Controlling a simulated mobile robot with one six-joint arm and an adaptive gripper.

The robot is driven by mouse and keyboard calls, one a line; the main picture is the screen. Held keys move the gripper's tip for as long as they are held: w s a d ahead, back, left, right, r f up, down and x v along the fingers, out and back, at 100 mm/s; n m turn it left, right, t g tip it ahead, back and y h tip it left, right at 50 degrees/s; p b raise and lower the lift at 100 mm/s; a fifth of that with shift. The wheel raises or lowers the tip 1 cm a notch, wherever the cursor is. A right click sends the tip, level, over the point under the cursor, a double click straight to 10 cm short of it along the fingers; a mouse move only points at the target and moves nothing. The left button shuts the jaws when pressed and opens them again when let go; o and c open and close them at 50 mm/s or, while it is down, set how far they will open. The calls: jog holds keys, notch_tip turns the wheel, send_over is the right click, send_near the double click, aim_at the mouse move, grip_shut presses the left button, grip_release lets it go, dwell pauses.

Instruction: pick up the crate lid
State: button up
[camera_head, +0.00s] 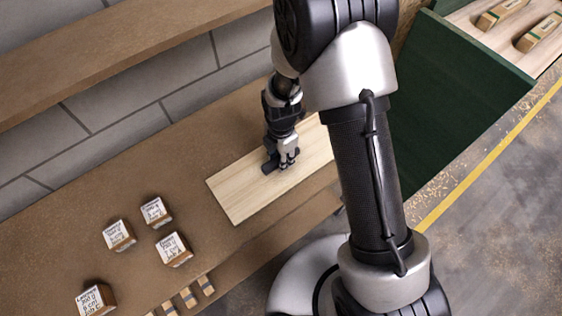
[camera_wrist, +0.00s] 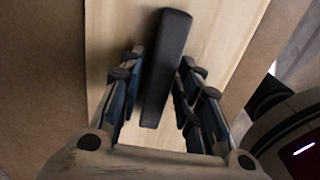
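The crate lid (camera_head: 232,197) is a flat pale wooden board lying on the brown workbench. It also fills much of the wrist view (camera_wrist: 112,30). A dark bar handle (camera_wrist: 165,65) stands on the lid; in the head view the handle (camera_head: 270,164) is partly hidden by my gripper (camera_head: 281,160). My gripper points down at the lid. In the wrist view my gripper (camera_wrist: 160,66) is open, with one finger on each side of the handle. A gap shows on the left side; the right finger is very close to the handle, and I cannot tell if it touches.
Several small labelled blocks (camera_head: 173,248) stand on the bench (camera_head: 60,240) to the left. A wooden shelf (camera_head: 110,55) runs along the grey block wall above. A green panel (camera_head: 440,100) is at the right, with a tray of wooden pieces (camera_head: 505,35) beyond.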

grip_shut()
jog(key=shift+r, duration=0.15)
dwell(0.5)
